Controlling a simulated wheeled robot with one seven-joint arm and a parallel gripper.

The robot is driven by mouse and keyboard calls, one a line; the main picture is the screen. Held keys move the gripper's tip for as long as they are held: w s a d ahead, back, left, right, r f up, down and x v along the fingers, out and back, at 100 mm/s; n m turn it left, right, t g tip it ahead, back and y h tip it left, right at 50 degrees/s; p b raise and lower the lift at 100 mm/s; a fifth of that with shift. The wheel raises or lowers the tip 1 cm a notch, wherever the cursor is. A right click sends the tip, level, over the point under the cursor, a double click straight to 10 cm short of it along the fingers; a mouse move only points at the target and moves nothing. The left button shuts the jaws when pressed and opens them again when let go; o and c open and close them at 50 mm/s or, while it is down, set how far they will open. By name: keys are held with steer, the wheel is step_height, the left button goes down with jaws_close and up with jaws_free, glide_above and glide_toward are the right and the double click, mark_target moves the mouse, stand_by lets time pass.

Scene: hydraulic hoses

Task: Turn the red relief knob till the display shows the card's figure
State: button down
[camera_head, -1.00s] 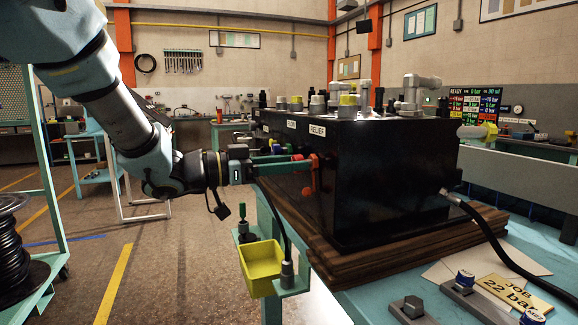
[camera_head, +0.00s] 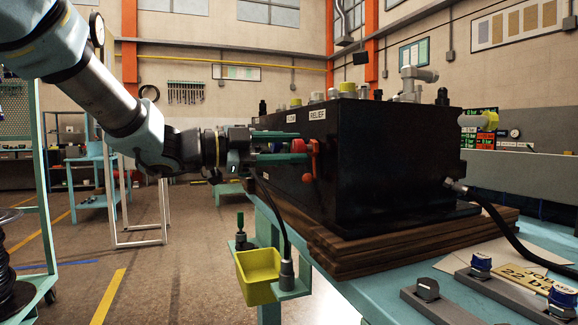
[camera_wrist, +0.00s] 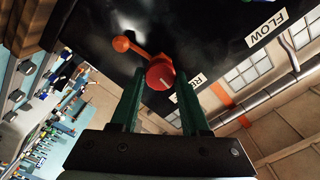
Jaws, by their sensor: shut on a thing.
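The red relief knob (camera_head: 314,150) is on the left face of the black block (camera_head: 390,165), below a label reading RELIEF. My gripper (camera_head: 303,152) reaches in from the left, its green fingers shut on the knob. In the wrist view the round knob (camera_wrist: 160,75) sits between the fingertips (camera_wrist: 158,88), and an orange-red lever (camera_wrist: 124,44) sticks out beside it. The yellow card (camera_head: 528,279) lies at the lower right.
The block stands on a wooden base (camera_head: 350,258) on a teal bench. A black hose (camera_head: 495,220) leaves its right side. A yellow bin (camera_head: 258,272) hangs at the bench's left edge. The floor at left has free room.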

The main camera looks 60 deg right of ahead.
steer(key=shift+f+m+b, duration=0.15)
steer(key=shift+m+b, duration=0.95)
steer(key=shift+m, duration=0.1)
steer(key=shift+c, duration=1.9)
jaws_free()
steer(key=v, duration=1)
steer(key=shift+w+a+b, duration=0.2)
steer(key=shift+a+b, duration=0.15)
steer(key=shift+b, duration=0.05)
steer(key=shift+w, duration=0.1)
